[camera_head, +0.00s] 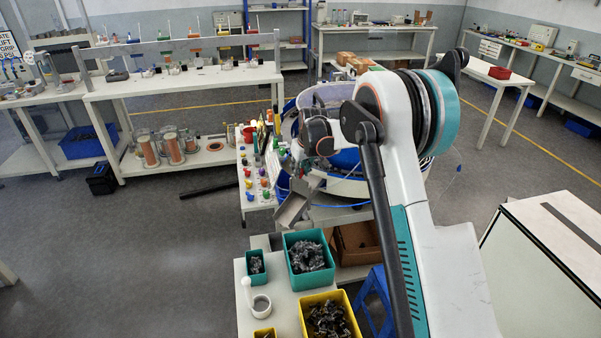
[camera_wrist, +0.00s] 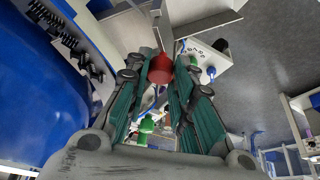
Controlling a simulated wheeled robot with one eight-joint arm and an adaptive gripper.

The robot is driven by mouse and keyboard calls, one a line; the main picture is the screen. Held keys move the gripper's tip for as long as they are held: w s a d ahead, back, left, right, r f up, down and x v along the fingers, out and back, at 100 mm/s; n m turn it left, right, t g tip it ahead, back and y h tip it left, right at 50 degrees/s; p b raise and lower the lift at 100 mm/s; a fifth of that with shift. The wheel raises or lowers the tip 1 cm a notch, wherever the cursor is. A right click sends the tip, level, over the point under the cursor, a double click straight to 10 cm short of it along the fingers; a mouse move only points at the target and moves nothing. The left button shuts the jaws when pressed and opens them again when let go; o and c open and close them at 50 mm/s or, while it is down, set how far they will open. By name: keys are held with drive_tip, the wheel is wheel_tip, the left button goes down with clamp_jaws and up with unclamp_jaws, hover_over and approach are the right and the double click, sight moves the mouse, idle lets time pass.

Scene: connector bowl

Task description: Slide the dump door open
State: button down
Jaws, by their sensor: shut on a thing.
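In the wrist view, a red knob (camera_wrist: 160,70) sits between the fingertips of my gripper (camera_wrist: 162,75), which is shut on it. The green finger pads flank the knob on both sides. In the head view, my arm covers part of the large round bowl feeder (camera_head: 355,187), and my gripper is hard to make out at its left side. I cannot clearly make out the dump door's panel or how far it stands open. A grey metal chute (camera_head: 294,208) slopes down at the bowl's front left.
A blue curved bowl wall (camera_wrist: 40,95) is close on the left in the wrist view. In the head view, a narrow bench (camera_head: 252,200) with colored knobs stands left of the bowl. Teal (camera_head: 305,273) and yellow (camera_head: 304,319) part bins stand in front. Open floor lies to the left.

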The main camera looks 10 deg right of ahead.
drive_tip(key=c, duration=1.4)
unclamp_jaws()
drive_tip(key=shift+f, duration=0.1)
drive_tip(key=v, duration=1.2)
drive_tip(key=shift+w, duration=0.1)
